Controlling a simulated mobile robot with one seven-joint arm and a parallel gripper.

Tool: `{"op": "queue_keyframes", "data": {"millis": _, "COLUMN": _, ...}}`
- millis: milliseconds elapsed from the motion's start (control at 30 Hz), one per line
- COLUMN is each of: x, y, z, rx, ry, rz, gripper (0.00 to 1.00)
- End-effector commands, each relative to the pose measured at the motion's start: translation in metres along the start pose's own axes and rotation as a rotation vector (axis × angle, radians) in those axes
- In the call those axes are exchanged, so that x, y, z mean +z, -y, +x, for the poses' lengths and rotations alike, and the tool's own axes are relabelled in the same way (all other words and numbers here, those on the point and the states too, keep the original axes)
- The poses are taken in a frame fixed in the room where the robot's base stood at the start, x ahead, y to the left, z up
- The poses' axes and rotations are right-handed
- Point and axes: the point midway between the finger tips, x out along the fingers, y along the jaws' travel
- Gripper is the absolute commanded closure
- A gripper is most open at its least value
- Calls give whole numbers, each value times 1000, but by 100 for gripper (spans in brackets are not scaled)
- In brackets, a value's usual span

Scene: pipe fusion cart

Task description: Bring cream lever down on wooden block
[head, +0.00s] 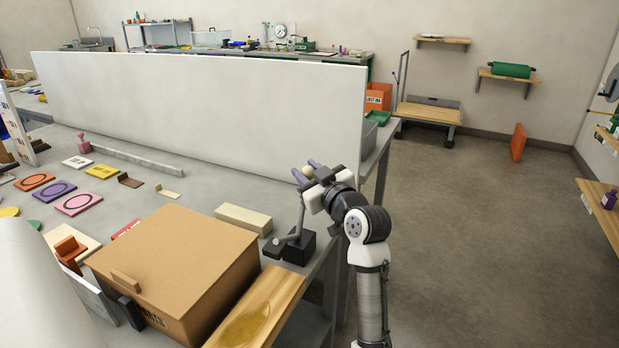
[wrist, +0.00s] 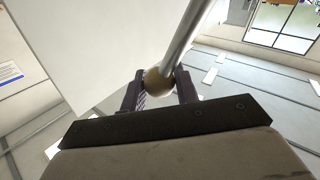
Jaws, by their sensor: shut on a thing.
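The lever is a grey metal rod (head: 301,215) with a cream ball knob (head: 308,171) on top. It stands up steeply from a dark base (head: 298,247) at the table's right edge. My gripper (head: 307,170) is shut on the knob, a purple finger on each side. In the wrist view the knob (wrist: 157,82) sits between the fingers and the rod (wrist: 188,35) runs off to the upper right. A pale wooden block (head: 243,218) lies on the table just left of the lever base, apart from the raised knob.
A large cardboard box (head: 170,265) stands left of the lever base. A wooden board (head: 255,312) lies at the front. A long white panel (head: 200,105) stands behind the lever. The floor (head: 480,230) to the right is clear.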

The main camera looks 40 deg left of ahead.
Motion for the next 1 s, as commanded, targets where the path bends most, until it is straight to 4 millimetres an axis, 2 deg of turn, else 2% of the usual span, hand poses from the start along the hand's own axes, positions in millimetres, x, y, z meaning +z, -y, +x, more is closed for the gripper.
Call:
{"op": "queue_keyframes", "data": {"millis": 67, "x": 4, "y": 6, "z": -4, "rx": 5, "ry": -26, "rz": -38, "gripper": 100}}
{"op": "queue_keyframes", "data": {"millis": 600, "x": -17, "y": 47, "z": -33, "rx": 42, "ry": -218, "rz": -334, "gripper": 100}}
{"op": "queue_keyframes", "data": {"millis": 1000, "x": -24, "y": 59, "z": -42, "rx": 51, "ry": -275, "rz": -420, "gripper": 100}}
